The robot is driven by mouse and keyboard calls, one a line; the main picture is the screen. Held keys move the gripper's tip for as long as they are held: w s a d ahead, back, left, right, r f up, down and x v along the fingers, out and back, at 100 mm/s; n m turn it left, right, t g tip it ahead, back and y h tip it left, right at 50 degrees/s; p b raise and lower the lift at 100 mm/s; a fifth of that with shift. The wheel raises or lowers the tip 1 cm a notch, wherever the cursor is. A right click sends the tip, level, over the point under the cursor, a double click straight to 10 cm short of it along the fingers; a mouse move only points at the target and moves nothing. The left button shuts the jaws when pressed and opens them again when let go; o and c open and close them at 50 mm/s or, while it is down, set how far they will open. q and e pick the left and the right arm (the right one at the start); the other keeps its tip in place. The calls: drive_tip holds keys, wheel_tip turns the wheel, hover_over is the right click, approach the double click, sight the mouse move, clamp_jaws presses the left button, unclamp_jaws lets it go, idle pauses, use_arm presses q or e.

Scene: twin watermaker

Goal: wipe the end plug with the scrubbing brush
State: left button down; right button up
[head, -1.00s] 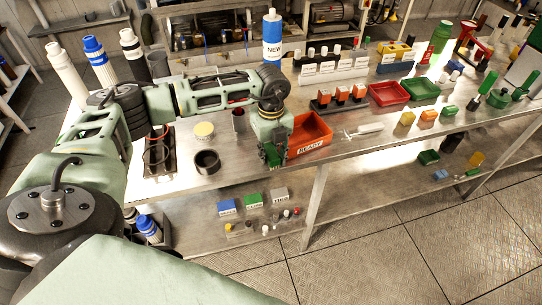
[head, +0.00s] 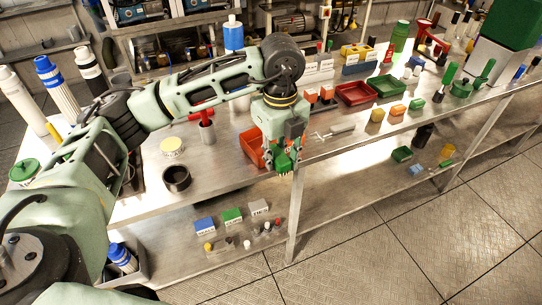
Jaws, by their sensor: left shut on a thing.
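My left gripper (head: 284,160) points down at the front edge of the metal table, just right of the red-orange bin. It is shut on a small green thing with pale bristles at its lower end, which looks like the scrubbing brush (head: 285,171). The fingers hide most of it. I cannot tell for sure which thing is the end plug. A dark open ring or cup (head: 176,179) and a round pale-yellow-topped piece (head: 172,146) stand on the table to the left. My right gripper is not in view.
The red-orange bin (head: 249,147) is partly behind my gripper. Red (head: 355,95) and green (head: 389,86) trays and a white tool (head: 335,132) lie to the right. Small boxes (head: 232,215) sit on the lower shelf.

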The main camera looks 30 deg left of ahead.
use_arm(q)
drive_tip(key=c, duration=2)
unclamp_jaws()
drive_tip(key=c, duration=0.4)
